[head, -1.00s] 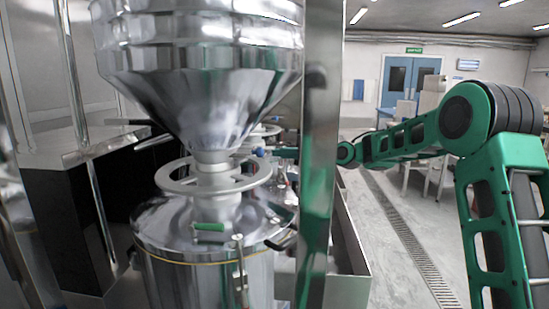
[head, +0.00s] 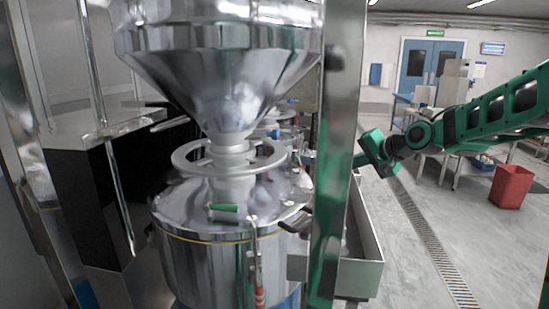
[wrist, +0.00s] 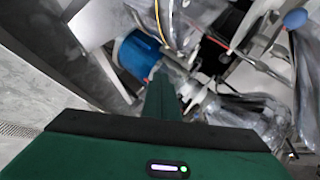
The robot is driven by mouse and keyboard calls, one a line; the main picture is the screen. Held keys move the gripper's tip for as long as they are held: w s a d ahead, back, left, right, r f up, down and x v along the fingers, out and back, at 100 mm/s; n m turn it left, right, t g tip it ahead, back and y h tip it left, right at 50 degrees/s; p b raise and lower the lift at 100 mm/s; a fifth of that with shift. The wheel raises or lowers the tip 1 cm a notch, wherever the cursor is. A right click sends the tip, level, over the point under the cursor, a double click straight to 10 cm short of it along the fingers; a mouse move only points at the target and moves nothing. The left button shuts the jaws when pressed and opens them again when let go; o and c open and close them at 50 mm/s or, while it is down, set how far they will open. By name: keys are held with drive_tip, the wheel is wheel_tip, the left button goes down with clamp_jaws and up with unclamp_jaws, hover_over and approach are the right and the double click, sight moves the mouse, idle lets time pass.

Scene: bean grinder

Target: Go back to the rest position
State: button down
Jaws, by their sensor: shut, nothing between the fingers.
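My green gripper (head: 361,160) shows in the head view just right of the tall metal post (head: 341,130). My arm reaches in to it from the right edge. In the wrist view the fingers (wrist: 161,100) are together as one narrow green piece, with nothing held. The grinder has a shiny steel hopper (head: 220,70) above a round steel drum (head: 205,265). A flat ring (head: 185,163) circles the neck between them. The gripper is apart from the hopper and drum, on the far side of the post. A blue cylinder (wrist: 138,58) lies beyond the fingers in the wrist view.
A steel trough (head: 362,272) stands at the post's foot, below my gripper. A dark cabinet (head: 75,205) is at the left. A red bin (head: 511,186) stands on the floor at the right. The floor (head: 410,260) around the drain grate is clear.

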drive_tip(key=s+d+f+g+h, duration=0.2)
drive_tip(key=s+d, duration=0.2)
drive_tip(key=s, duration=0.4)
drive_tip(key=s+d+f+n+g+h, duration=0.1)
drive_tip(key=s+d+f+h, duration=0.15)
drive_tip(key=s+d, duration=0.35)
drive_tip(key=s+d+f+g+h, duration=0.1)
drive_tip(key=s+d+f+g, duration=0.15)
drive_tip(key=s, duration=0.65)
drive_tip(key=s+d+f+g, duration=0.2)
drive_tip(key=s, duration=1)
drive_tip(key=s+d+f+g, duration=0.1)
drive_tip(key=s+f+g, duration=0.1)
drive_tip(key=s, duration=1.1)
drive_tip(key=shift+s+d+f+h, duration=0.3)
drive_tip(key=shift+d+f+h, duration=0.05)
drive_tip(key=shift+f, duration=0.45)
